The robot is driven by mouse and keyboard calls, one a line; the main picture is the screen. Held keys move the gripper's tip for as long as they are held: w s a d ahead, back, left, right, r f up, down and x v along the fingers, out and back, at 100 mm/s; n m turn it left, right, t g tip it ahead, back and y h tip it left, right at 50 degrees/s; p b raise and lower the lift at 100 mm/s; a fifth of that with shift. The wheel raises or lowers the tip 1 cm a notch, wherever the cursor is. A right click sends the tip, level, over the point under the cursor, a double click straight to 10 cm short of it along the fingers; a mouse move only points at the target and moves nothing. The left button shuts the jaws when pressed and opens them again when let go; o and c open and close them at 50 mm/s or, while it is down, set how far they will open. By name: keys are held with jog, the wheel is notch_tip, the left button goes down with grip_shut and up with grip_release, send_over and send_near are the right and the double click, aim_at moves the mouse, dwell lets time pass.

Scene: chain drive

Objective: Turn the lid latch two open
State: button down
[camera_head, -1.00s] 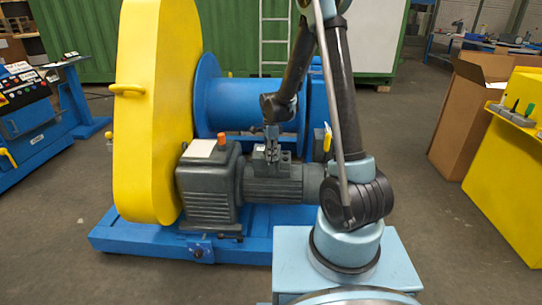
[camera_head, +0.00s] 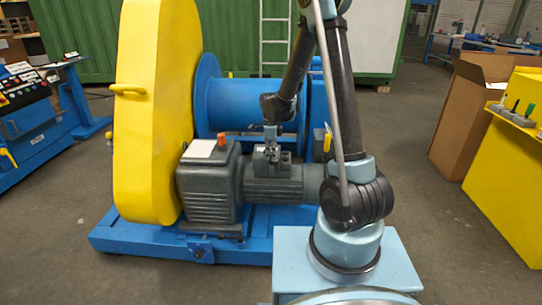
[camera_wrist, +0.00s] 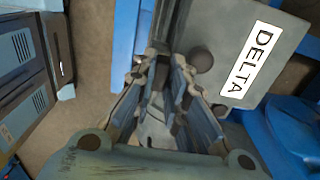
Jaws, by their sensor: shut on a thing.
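A grey terminal box (camera_head: 285,171) sits on top of the dark grey motor (camera_head: 275,190). In the wrist view its grey lid (camera_wrist: 218,30) carries a white DELTA label (camera_wrist: 250,60) and dark round knobs, one (camera_wrist: 201,59) beside my fingers. My gripper (camera_head: 270,146) points down at the top of the box. In the wrist view my gripper (camera_wrist: 162,62) has its fingertips close together at the lid's edge, shut on a small latch-like part. The fingers hide most of that part, so its angle cannot be told.
A tall yellow guard (camera_head: 150,110) stands left of the blue drum (camera_head: 250,105). A gearbox (camera_head: 208,185) with an orange cap (camera_head: 222,140) is just left of the motor. A yellow-handled part (camera_head: 327,142) stands close on the right. Open floor lies in front of the blue base (camera_head: 150,243).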

jog(key=shift+w, duration=0.15)
jog(key=c, duration=1.6)
grip_release()
jog(key=shift+r, duration=0.1)
jog(key=shift+r, duration=3.85)
